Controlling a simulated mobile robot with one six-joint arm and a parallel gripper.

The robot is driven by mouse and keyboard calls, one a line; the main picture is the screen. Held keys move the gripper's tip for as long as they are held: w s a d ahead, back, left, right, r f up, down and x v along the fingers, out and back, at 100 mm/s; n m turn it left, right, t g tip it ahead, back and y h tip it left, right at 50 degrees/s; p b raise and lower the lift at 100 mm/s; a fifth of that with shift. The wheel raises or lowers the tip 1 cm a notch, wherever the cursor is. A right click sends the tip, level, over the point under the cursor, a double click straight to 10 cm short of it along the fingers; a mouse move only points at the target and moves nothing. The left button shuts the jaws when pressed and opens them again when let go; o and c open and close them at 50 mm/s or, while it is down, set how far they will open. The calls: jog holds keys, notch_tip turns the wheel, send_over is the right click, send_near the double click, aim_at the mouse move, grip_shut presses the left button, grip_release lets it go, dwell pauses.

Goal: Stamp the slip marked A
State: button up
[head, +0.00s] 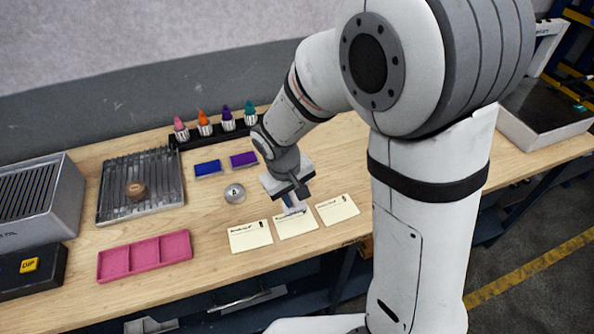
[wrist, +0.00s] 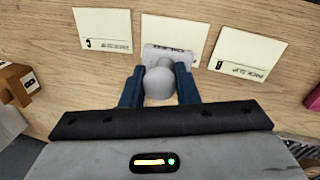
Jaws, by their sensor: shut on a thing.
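Three cream slips lie in a row near the table's front edge: left (head: 250,236), middle (head: 297,224) and right (head: 337,209). Their print is too small to read, so I cannot tell which is marked A. My gripper (wrist: 160,88) is shut on a grey stamp (wrist: 158,82) with a round knob. The stamp is over the middle slip (wrist: 178,30) and hides part of it; I cannot tell whether it touches. In the head view my gripper (head: 294,200) is above that slip. A blue pad (head: 208,168) and a purple pad (head: 243,160) lie behind.
A round silver piece (head: 235,193) lies left of my gripper. A pink tray (head: 145,256), a ribbed metal tray (head: 115,201) and a grey box (head: 38,198) stand at the left. A black rack (head: 216,136) with several colored-top items stands at the back. A brown block (wrist: 14,84) shows in the wrist view.

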aim_at(294, 207)
jog(key=shift+w+f, duration=0.2)
jog(key=shift+w, duration=0.15)
jog(key=shift+f+b, duration=2.15)
jog(key=shift+f, duration=0.6)
jog(key=shift+s+d+f+b, duration=0.1)
jog(key=shift+f+b, duration=0.5)
jog(key=shift+b, duration=0.05)
jog(key=shift+r, duration=0.1)
jog(key=shift+r+p, duration=2.5)
jog(key=shift+r, duration=1)
jog(key=shift+f, duration=0.1)
